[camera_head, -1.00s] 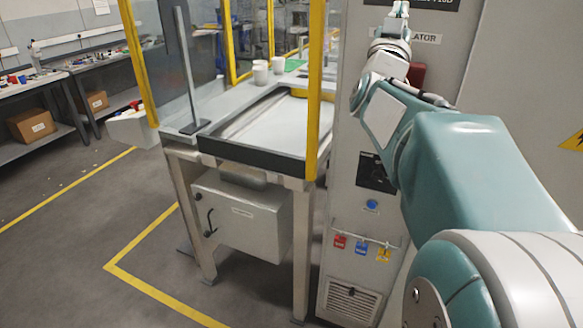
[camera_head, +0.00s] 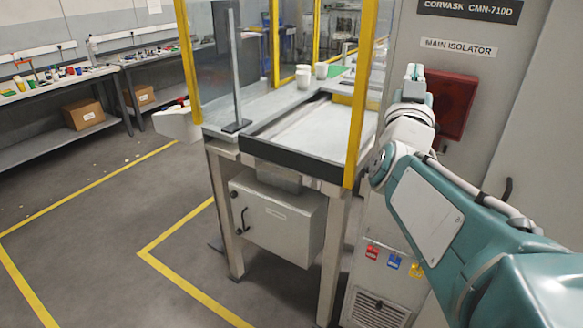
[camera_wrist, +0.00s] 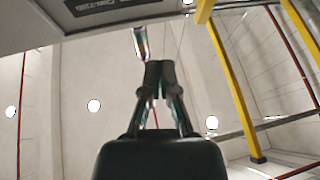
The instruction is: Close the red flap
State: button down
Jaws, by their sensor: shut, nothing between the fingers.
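The red flap (camera_head: 452,104) is on the grey cabinet front below the MAIN ISOLATOR label (camera_head: 458,47). It looks like a dark red panel standing at an angle, and my gripper and wrist cover part of its left side. I cannot tell how far it is open. My gripper (camera_head: 414,72) points up, just left of the flap in the picture, with no clear contact. In the wrist view my gripper (camera_wrist: 160,66) has its fingertips together and empty, facing the ceiling. The flap does not show in the wrist view.
A yellow post (camera_head: 361,100) and the worktable (camera_head: 290,155) stand close left of my arm. Red, blue and yellow tags (camera_head: 393,262) hang low on the cabinet. A dark handle (camera_head: 506,190) is at right. The floor (camera_head: 110,215) at left is mostly clear.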

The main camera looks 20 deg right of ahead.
jog(key=s+a+f+n+g+y, duration=0.2)
jog(key=a+f+n+g+y, duration=0.1)
jog(key=a+f+y, duration=0.3)
jog(key=s+a+f+n+g+y, duration=0.2)
jog(key=a+f+n+g+y, duration=0.1)
jog(key=a+f+y, duration=0.4)
jog(key=a+f, duration=0.3)
jog(key=f, duration=0.2)
jog(key=shift+f+g, duration=0.3)
jog(key=shift+f, duration=0.1)
